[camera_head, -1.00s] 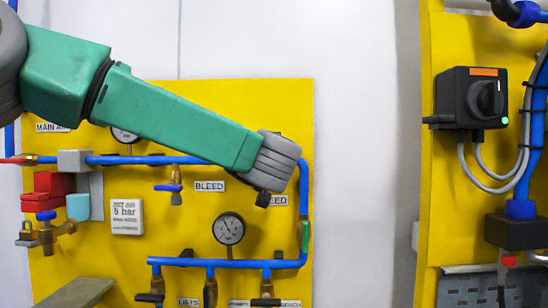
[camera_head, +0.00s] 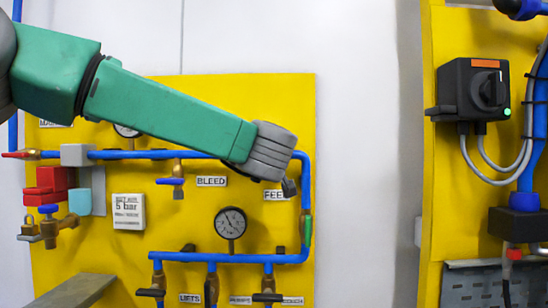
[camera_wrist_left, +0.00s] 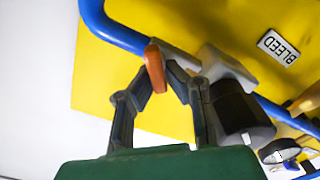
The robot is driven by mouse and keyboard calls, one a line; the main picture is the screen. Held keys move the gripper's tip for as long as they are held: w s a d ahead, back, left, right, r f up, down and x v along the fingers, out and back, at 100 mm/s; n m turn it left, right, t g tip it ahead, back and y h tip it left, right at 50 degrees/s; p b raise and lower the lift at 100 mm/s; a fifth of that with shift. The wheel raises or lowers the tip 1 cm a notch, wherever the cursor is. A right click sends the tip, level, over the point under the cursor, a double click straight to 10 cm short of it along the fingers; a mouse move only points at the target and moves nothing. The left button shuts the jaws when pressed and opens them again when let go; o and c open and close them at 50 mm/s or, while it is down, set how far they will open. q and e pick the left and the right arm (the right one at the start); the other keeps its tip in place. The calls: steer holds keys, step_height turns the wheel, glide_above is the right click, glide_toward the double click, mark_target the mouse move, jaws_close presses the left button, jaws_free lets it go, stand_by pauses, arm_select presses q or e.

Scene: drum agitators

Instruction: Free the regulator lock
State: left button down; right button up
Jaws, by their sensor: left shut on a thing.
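In the left wrist view my left gripper (camera_wrist_left: 163,80) is shut on a small orange-red piece (camera_wrist_left: 155,66), which looks like the lock tab. Beside it a grey block (camera_wrist_left: 226,66) with a black cylinder (camera_wrist_left: 240,108) sits on the blue pipe; this looks like the regulator. In the head view my arm and wrist cover this spot, and only a dark tip of the left gripper (camera_head: 290,187) shows near the pipe's upper right corner. The orange-red piece is hidden there. My right gripper is not in view.
The yellow board (camera_head: 270,95) carries blue pipes, a round gauge (camera_head: 230,223), several valves and a BLEED label (camera_head: 211,181). A padlock (camera_head: 29,230) and red block (camera_head: 52,183) are at left. A black rotary switch (camera_head: 474,90) is on the right panel. Bare wall separates the boards.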

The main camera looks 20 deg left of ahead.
arm_select(q)
steer(key=n+b, duration=0.1)
steer(key=n, duration=0.1)
steer(key=f+n+b, duration=0.1)
steer(key=n, duration=0.1)
steer(key=shift+a+n+b, duration=0.2)
steer(key=shift+n+b, duration=0.1)
steer(key=shift+b, duration=0.05)
steer(key=n+b, duration=0.2)
steer(key=n, duration=0.1)
steer(key=n+b, duration=0.1)
steer(key=n, duration=0.1)
steer(key=shift+f+b, duration=0.35)
steer(key=shift+n, duration=0.4)
steer(key=c, duration=1.6)
jaws_free()
steer(key=shift+s, duration=0.1)
steer(key=shift+a+r, duration=0.1)
steer(key=shift+s, duration=0.1)
